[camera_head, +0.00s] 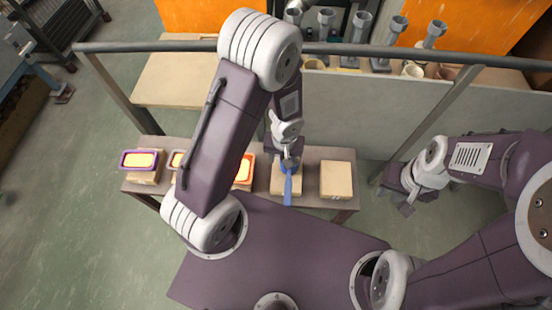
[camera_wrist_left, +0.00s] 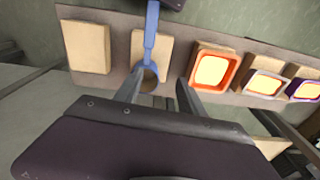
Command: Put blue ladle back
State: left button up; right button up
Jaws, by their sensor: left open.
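The blue ladle (camera_head: 288,184) lies on a tan block (camera_head: 277,186) on the narrow table, its handle pointing toward my base. In the left wrist view, the blue ladle (camera_wrist_left: 151,38) has its round end close to my fingertips. My left gripper (camera_head: 290,160) is above the far end of the ladle. In the left wrist view my left gripper (camera_wrist_left: 160,92) has its fingers apart, with nothing clearly held between them. Whether a finger touches the ladle cannot be told. My right gripper (camera_head: 406,203) hangs right of the table, away from the ladle; its jaw opening is unclear.
A bare tan block (camera_head: 336,180) stands right of the ladle. Left of it are an orange tray (camera_wrist_left: 232,70), a white-rimmed tray (camera_wrist_left: 264,84) and a purple tray (camera_head: 139,159) on blocks. A grey rail (camera_head: 330,49) crosses behind, before several grey cups (camera_head: 361,27).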

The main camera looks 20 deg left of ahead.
pick_arm(q)
jog(key=s+a+r+m, duration=0.1)
jog(key=s+a+r, duration=0.1)
jog(key=r, duration=0.4)
jog(key=s+a+r+m, duration=0.1)
jog(key=s+a+r, duration=0.1)
jog(key=s+r, duration=0.2)
notch_tip(320, 180, up, 2)
jog(key=shift+s+a+r+h, duration=0.15)
jog(key=shift+a+r+h, duration=0.05)
jog(key=shift+a+h, duration=0.2)
dwell(0.3)
